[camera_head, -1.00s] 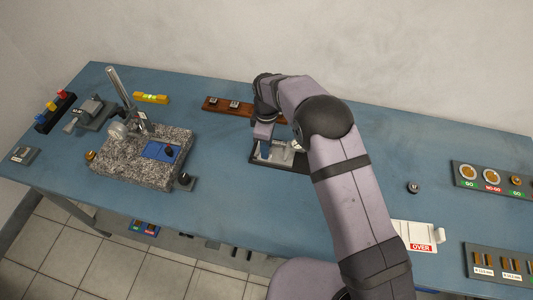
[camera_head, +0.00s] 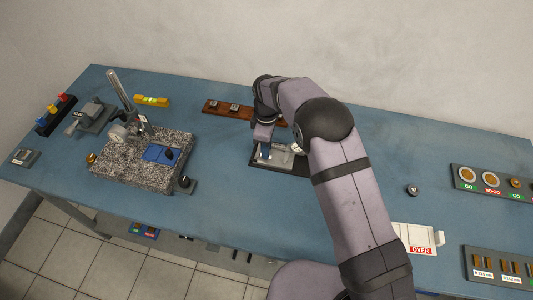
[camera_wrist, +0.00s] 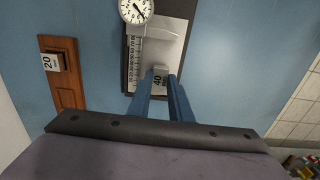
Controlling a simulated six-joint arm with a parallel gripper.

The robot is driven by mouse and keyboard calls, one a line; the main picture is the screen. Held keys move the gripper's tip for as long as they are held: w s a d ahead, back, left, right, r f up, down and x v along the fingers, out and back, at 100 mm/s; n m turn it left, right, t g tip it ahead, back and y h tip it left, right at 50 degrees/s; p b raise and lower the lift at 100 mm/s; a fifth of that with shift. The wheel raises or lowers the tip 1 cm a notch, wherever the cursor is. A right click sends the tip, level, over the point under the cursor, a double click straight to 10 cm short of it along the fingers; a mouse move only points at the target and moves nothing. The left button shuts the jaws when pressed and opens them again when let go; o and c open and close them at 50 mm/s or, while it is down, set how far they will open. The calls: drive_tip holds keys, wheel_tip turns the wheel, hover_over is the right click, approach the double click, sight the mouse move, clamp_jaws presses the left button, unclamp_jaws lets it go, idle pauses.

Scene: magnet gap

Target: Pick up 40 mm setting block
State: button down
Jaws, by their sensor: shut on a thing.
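The 40 mm setting block (camera_wrist: 158,80) is a small grey block marked "40". It sits between the two blue fingers of my gripper (camera_wrist: 162,84) in the wrist view. The gripper is shut on it. Block and fingers are over a grey metal gauge with a scale and a dial (camera_wrist: 137,10). I cannot tell whether the block touches the gauge. In the head view my gripper (camera_head: 265,145) is at the dark-based gauge (camera_head: 284,156), and the arm hides part of both.
A wooden rack (camera_head: 215,105) behind holds small blocks; one marked "20" (camera_wrist: 50,62) shows in the wrist view. A granite stand (camera_head: 130,168) with a dial indicator is to the left. Gauge trays (camera_head: 495,195) and a white "OVER" tray (camera_head: 411,230) are to the right.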

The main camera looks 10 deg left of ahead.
drive_tip(key=shift+r+p, duration=1.15)
drive_tip(key=shift+r, duration=0.95)
